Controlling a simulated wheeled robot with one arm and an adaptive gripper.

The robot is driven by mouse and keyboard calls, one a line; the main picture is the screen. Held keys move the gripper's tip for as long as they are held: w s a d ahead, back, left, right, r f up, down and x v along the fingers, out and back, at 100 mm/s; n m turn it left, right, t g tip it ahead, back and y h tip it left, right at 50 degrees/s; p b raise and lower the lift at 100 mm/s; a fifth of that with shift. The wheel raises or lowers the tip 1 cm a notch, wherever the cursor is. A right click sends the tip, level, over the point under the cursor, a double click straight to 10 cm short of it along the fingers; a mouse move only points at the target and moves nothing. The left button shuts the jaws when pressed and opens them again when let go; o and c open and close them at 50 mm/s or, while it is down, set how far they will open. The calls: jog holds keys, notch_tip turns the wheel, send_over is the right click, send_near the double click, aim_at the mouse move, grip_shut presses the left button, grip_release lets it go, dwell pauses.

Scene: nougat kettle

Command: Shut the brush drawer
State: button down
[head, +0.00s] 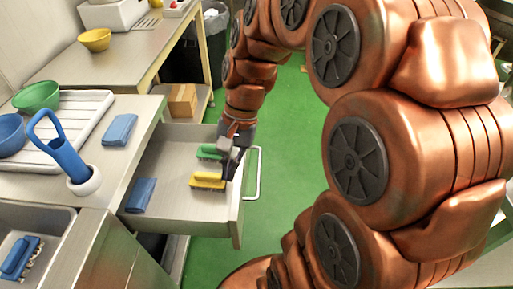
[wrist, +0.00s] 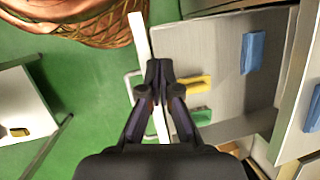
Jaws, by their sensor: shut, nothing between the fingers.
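The brush drawer (head: 165,217) stands open under the worktop, and its grey floor shows in the wrist view (wrist: 200,45). Inside lie a yellow brush (head: 207,180), a green brush (head: 208,152) and a blue item (head: 140,195). The drawer's pale bar handle (head: 258,175) sticks out from its front, over the green floor. My gripper (head: 230,172) is shut and empty, pointing down at the drawer's front edge. In the wrist view my gripper (wrist: 158,66) overlaps the white front edge (wrist: 138,35), close to the yellow brush. I cannot tell whether it touches the front.
The worktop (head: 112,165) holds a blue cloth (head: 120,129), a white ribbed tray (head: 75,120), bowls and a blue-handled tool in a white cup (head: 65,155). A sink (head: 38,225) is at lower left. A cardboard box (head: 182,102) sits on a shelf behind. Green floor is clear before the drawer.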

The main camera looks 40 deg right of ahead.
jog(key=w+d+f+m+b, duration=0.1)
jog(key=w+d+m, duration=0.1)
jog(key=w+d+f+m+t+y+b, duration=0.1)
jog(key=w+d+m, duration=0.1)
jog(key=d, duration=0.1)
jog(key=w+d+f+m+y+b, duration=0.1)
jog(key=w+d+f, duration=0.1)
jog(key=shift+w+d+m+t+b, duration=0.2)
jog(key=shift+d+m+t+b, duration=0.1)
jog(key=shift+m+t, duration=0.1)
jog(key=w+d+f+m+t+b, duration=0.1)
jog(key=d+f+m+t+b, duration=0.1)
jog(key=d+m, duration=0.35)
jog(key=w+d+f+m+t+y+b, duration=0.1)
jog(key=d+f+m+b, duration=0.1)
jog(key=d, duration=0.6)
jog(key=w+d+f+m+t+b, duration=0.1)
jog(key=d+f+m+t+b, duration=0.15)
jog(key=d, duration=0.45)
jog(key=w+a+r+x, duration=0.1)
jog(key=x, duration=1.1)
jog(key=shift+a+r+m, duration=0.2)
jog(key=shift+m, duration=0.2)
jog(key=shift+w+a, duration=0.1)
jog(key=shift+w, duration=0.05)
